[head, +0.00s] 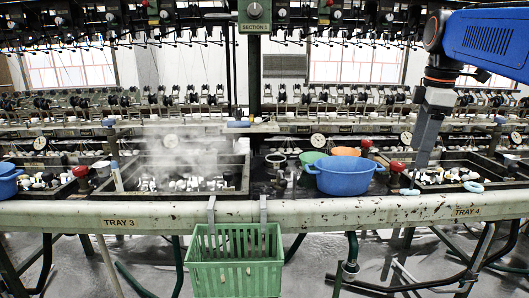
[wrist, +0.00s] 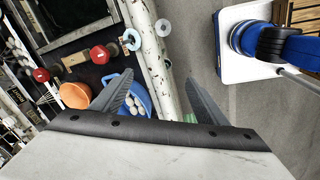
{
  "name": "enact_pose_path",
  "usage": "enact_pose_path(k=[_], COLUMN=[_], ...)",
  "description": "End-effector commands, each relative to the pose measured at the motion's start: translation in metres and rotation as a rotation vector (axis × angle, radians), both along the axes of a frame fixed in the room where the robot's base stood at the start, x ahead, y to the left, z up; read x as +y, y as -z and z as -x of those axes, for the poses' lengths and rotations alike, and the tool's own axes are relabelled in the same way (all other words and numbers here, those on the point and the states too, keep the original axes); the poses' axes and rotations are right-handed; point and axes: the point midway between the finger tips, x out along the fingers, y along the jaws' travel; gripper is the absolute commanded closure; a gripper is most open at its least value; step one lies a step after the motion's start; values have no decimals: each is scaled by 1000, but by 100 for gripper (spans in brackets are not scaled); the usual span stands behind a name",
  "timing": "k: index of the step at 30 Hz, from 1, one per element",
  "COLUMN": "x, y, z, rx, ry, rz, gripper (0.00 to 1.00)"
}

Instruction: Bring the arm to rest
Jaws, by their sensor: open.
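My gripper (head: 416,176) hangs from the blue arm (head: 487,40) at the right of the head view, fingers pointing down, in front of the tray 4 basin. In the wrist view its two fingers (wrist: 160,80) stand wide apart with nothing between them. The pale front rail (wrist: 165,100) and part of a blue tub (wrist: 138,100) show beyond the fingers. How far the fingertips are above the rail is hard to tell.
The blue tub (head: 343,174) stands left of my gripper, near a red knob (head: 396,167). A green crate (head: 235,262) hangs in front. Steam rises over the tray 3 basin (head: 180,193). Overhead machinery (head: 300,15) spans the back.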

Motion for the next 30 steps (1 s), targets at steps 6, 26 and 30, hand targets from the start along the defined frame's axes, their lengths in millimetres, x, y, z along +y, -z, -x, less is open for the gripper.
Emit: enact_pose_path(k=[6,26,30], x=[32,89,92], y=[52,250,273], z=[52,198,211], rx=[-66,-233,-244], ry=[267,1029,1107], rz=[-40,-289,-325], gripper=[32,32,32])
